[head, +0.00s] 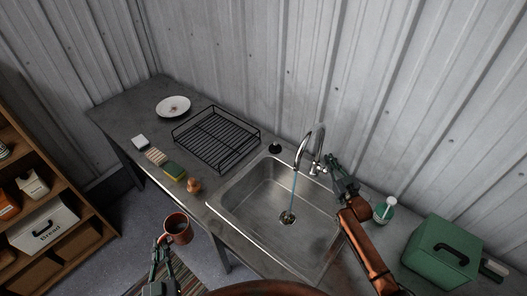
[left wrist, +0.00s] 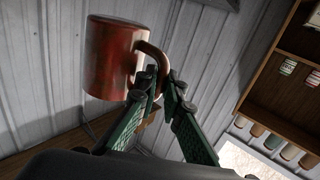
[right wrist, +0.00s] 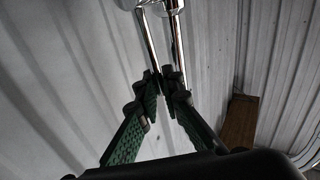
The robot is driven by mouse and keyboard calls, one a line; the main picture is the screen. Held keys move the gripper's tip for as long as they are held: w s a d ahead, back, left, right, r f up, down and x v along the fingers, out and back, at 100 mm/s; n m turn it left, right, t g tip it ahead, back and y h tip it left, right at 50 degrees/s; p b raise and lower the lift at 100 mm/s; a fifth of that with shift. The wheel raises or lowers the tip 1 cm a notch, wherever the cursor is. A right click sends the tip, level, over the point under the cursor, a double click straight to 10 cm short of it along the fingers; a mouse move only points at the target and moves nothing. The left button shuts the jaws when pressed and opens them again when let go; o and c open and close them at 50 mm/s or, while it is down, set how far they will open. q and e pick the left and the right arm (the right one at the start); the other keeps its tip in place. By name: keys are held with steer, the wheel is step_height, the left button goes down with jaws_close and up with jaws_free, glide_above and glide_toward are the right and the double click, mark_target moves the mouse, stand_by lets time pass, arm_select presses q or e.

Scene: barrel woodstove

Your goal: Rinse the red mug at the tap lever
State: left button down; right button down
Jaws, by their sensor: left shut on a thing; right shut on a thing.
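The red mug (head: 179,226) is held upright in front of the counter's front edge, left of the sink. My left gripper (head: 165,241) is shut on its handle; the left wrist view shows the mug (left wrist: 108,60) with its handle between the fingertips (left wrist: 160,82). The chrome tap (head: 320,140) arches over the sink, and a thin stream of water (head: 293,190) falls towards the drain. My right gripper (head: 335,166) is shut on the tap lever beside the tap; the right wrist view shows a chrome rod (right wrist: 174,45) running to its fingertips (right wrist: 168,80). The fingers partly hide the lever.
The steel sink (head: 228,193) is empty apart from the water. Left of it are a black dish rack (head: 216,140), a sponge (head: 174,171), a small brown object (head: 194,185) and a plate (head: 173,106). A bottle (head: 384,210) and green box (head: 440,250) stand right.

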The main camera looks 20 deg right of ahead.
steer(key=c, duration=2.1)
jaws_free()
steer(key=s, duration=1.2)
steer(key=shift+d+f, duration=0.3)
steer(key=shift+f, duration=0.1)
